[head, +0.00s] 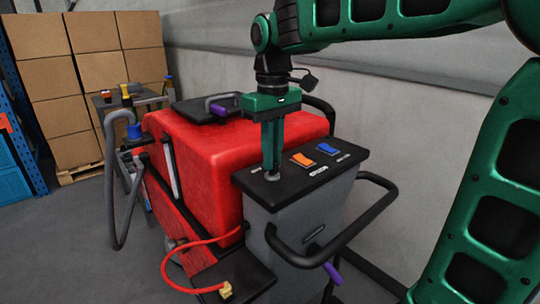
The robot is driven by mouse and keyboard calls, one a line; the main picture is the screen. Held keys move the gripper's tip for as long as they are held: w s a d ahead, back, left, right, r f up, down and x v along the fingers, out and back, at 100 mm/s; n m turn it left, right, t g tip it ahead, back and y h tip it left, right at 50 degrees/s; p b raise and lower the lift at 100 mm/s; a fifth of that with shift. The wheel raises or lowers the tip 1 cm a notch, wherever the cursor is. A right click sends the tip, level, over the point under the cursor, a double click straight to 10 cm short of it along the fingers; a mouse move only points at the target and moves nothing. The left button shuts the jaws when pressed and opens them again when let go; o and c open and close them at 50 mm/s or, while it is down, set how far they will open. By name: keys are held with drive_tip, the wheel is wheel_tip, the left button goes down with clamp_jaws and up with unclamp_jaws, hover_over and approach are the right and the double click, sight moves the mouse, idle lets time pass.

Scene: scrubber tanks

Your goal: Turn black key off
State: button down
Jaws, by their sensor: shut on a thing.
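The red scrubber machine (215,145) stands with a black control panel (325,155) on its grey rear housing. My green gripper (272,168) points straight down at the left end of this panel. Its fingers are close together, shut at a round grey key switch (272,177). The black key is between the fingertips and mostly hidden, so its turn angle cannot be told.
An orange rocker switch (303,160) and a blue one (327,149) sit to the right on the panel. A black handlebar (330,250) loops around the housing. A red cable (180,262) ends in a yellow plug (225,290). Stacked boxes (95,75) stand behind left.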

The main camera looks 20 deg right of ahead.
drive_tip(key=c, duration=1.8)
unclamp_jaws()
drive_tip(key=shift+w, duration=0.1)
wheel_tip(320, 180, up, 11)
drive_tip(key=shift+f, duration=0.1)
